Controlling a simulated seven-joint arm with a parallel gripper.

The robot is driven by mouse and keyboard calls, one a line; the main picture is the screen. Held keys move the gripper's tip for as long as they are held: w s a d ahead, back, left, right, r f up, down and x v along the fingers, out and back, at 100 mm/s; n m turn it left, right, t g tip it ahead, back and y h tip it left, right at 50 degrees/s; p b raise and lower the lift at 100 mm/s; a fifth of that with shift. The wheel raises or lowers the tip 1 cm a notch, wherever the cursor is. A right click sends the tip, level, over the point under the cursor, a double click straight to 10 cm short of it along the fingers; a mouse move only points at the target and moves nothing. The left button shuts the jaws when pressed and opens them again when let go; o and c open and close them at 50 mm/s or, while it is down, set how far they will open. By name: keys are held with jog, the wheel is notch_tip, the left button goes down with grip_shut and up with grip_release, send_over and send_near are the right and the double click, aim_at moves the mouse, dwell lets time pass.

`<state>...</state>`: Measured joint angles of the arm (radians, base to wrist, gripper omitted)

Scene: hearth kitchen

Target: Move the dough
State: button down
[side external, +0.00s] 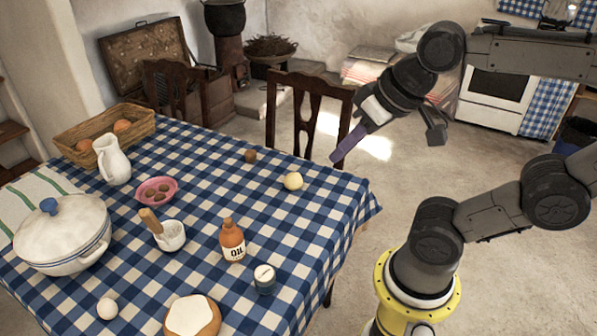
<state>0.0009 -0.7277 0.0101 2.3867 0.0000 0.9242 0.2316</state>
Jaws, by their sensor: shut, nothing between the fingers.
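A pale yellow ball (293,181), which looks like the dough, sits on the blue checked tablecloth near the table's right side. A brown round dish (210,324) with a flat white top or filling is at the table's near edge, partly cut off by the frame; I cannot tell what the white part is. My gripper (341,154) is in the air, above and to the right of the ball in the picture. Its purple fingers are shut and empty, pointing down and left, apart from the ball.
An oil bottle (232,241), a small dark jar (265,280), a white mortar (171,237), a pink bowl (156,191), a white pot (63,239), a jug (113,160), a basket (104,134) and an egg (107,308) stand on the table. A chair (308,108) stands behind. Cloth around the ball is clear.

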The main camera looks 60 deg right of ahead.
jog(key=w+d+r+m, duration=0.1)
jog(key=w+r+m, duration=0.2)
jog(key=w+r, duration=0.15)
jog(key=m+g+h, duration=0.1)
jog(key=m+g, duration=0.2)
jog(key=m, duration=0.6)
send_over(293, 180)
jog(key=w+a, duration=0.3)
jog(key=w, duration=0.1)
notch_tip(293, 180, down, 9)
jog(key=d+f+m+g, duration=0.2)
jog(key=d+f, duration=0.5)
jog(key=shift+m+g+y, duration=0.5)
jog(key=shift+m+g, duration=0.1)
jog(key=shift+m, duration=0.1)
jog(key=s+d+f, duration=0.1)
jog(key=d+f, duration=0.1)
jog(key=f, duration=0.5)
jog(key=s+d+f, duration=0.1)
jog(key=d+f, duration=0.1)
jog(key=f, duration=0.5)
jog(key=s+d+f, duration=0.1)
jog(key=d+f, duration=0.1)
jog(key=f, duration=0.5)
jog(key=shift+s, duration=0.15)
jog(key=a, duration=0.3)
jog(key=shift+a+r, duration=0.1)
jog(key=shift+a, duration=0.35)
